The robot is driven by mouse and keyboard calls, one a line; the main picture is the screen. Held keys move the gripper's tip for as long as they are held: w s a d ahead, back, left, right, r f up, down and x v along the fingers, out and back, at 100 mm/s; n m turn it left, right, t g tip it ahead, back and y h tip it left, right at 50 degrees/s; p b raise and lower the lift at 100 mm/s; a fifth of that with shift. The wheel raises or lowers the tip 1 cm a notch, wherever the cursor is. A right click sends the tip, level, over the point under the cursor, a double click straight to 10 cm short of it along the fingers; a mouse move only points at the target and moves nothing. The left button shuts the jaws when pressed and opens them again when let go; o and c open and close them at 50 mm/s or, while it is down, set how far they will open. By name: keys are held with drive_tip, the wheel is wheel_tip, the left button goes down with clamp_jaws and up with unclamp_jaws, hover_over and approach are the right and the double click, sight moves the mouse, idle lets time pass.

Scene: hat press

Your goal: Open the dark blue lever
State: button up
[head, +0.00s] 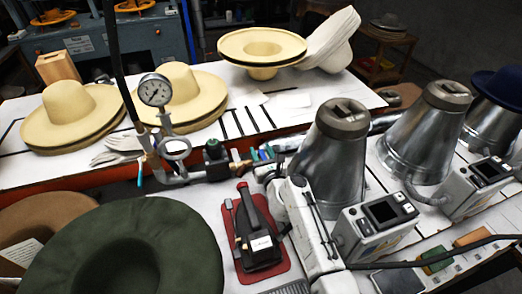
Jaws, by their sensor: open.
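A row of small levers sits on the pipe assembly in the middle of the head view. Green levers (257,156) stand beside a small dark blue lever (270,152). The levers are tiny here, and I cannot tell how far the blue one is turned. A separate light blue lever (140,174) hangs under the pipe at the left. My gripper is not in view.
A round pressure gauge (155,90) stands above the pipe. Metal cones (330,150) and control boxes (375,225) crowd the right. A black iron (258,235) rests on a red pad in front. A green hat (125,250) fills the lower left.

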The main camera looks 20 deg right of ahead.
drive_tip(key=shift+c, duration=0.2)
clamp_jaws()
drive_tip(key=shift+f, duration=0.1)
drive_tip(key=shift+w+a+h+b, duration=0.1)
drive_tip(key=shift+a+h+b, duration=0.1)
drive_tip(key=shift+h+b, duration=0.15)
drive_tip(key=shift+a+m+h+b, duration=0.1)
drive_tip(key=shift+m+h+b, duration=0.45)
drive_tip(key=shift+m+h, duration=0.35)
drive_tip(key=shift+o, duration=0.2)
unclamp_jaws()
